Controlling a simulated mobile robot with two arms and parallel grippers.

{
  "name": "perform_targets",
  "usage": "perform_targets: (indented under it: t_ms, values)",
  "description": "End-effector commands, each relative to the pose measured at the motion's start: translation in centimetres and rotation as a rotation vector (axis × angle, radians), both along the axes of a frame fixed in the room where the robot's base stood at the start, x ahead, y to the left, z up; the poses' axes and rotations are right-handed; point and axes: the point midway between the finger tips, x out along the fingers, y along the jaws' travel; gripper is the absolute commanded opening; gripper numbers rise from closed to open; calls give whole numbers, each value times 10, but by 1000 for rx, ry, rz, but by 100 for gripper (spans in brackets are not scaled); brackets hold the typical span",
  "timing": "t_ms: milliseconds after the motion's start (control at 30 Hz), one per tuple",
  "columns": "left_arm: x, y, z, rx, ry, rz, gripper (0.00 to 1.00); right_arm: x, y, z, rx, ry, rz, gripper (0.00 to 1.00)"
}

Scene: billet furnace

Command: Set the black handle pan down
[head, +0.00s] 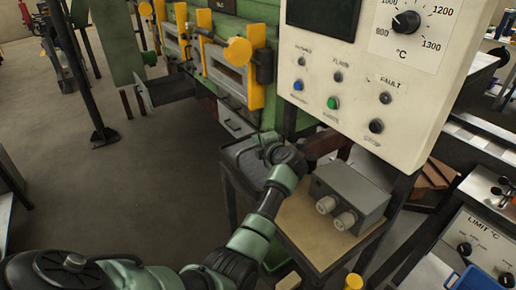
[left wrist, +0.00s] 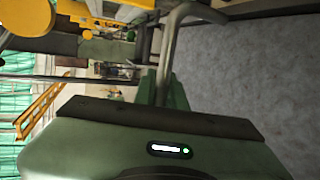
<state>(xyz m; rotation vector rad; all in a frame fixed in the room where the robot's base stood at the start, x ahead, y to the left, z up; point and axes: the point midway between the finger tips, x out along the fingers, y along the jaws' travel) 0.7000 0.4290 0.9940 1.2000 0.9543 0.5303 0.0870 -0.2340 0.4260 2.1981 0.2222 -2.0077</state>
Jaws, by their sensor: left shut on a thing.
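In the left wrist view, a bent grey bar, which looks like the pan's handle (left wrist: 182,28), rises from the gripper. A grey speckled surface fills the right of that view. My right gripper is in neither view.
A grey box with two pale knobs (head: 350,198) stands on the table, right of my wrist. The white control panel (head: 365,75) hangs above it. The green furnace front with yellow fittings (head: 215,55) stands behind the pan. Open floor (head: 150,170) lies to the left.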

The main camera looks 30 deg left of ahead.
Motion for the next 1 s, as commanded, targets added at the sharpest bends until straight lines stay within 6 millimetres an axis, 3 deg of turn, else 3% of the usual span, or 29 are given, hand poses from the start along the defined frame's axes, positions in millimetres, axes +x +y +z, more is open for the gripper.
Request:
perform_targets:
  t_ms: [200,533,567,600,1000]
  values:
    - [1,0,-23,4,-2,-1,0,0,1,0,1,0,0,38]
    - [1,0,-26,2,-4,0,0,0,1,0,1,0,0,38]
    - [0,0,-29,-1,1,1,20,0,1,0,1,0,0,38]
    - [0,0,-29,-1,1,1,31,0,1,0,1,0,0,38]
    - [0,-2,-26,-2,1,1,33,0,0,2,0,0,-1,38]
